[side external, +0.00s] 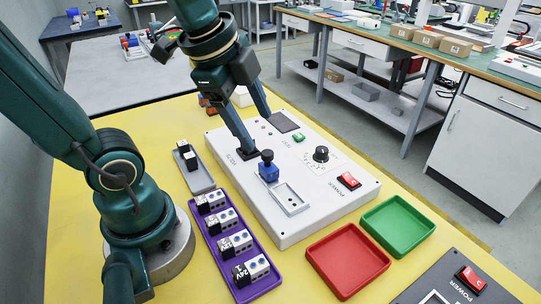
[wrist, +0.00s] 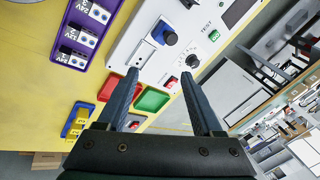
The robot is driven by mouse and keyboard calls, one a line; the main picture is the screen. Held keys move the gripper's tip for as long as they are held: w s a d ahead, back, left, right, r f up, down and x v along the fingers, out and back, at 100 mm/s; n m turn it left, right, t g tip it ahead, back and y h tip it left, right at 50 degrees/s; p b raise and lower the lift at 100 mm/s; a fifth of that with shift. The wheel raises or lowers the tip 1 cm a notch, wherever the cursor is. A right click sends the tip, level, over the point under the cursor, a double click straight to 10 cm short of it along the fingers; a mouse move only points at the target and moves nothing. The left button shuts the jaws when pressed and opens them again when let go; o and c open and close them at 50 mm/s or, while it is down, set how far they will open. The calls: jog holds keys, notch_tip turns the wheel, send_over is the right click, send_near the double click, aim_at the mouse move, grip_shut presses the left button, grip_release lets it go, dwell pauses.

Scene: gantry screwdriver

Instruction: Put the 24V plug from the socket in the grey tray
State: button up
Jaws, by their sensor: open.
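The grey tray (side external: 205,187) lies left of the white control box (side external: 325,215), with small black-and-white pieces (side external: 189,157) in it. On the box, a metal-coloured socket plate (side external: 291,199) shows no plug in it that I can make out. Beside it stands a blue block with a black knob (side external: 268,171); it also shows in the wrist view (wrist: 166,34). A purple tray (side external: 213,238) holds several black-and-white plugs; the nearest (side external: 250,270) reads 24V. My gripper (side external: 258,135) is open and empty above the box, its fingers wide apart in the wrist view (wrist: 159,75).
A red tray (side external: 347,262) and a green tray (side external: 398,226) lie right of the box. A dark panel with a red switch (side external: 470,278) is at the lower right. The box's dial (side external: 321,154) and red power switch (side external: 349,181) stand up. Yellow table is bare around the trays.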

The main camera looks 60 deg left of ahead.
jog(key=w+a+f+m+g, duration=0.1)
jog(key=a+f, duration=0.1)
jog(key=a, duration=0.2)
jog(key=w+a+f+m+g, duration=0.2)
jog(key=a+f, duration=0.1)
jog(key=a, duration=0.1)
jog(key=w+a+f+m+g, duration=0.1)
jog(key=w+a+f, duration=0.1)
jog(key=a+f, duration=0.1)
jog(key=shift+a+g+h, duration=0.3)
jog(key=shift+a, duration=0.35)
jog(key=shift+s+a+f, duration=0.1)
jog(key=shift+f, duration=2.4)
grip_shut()
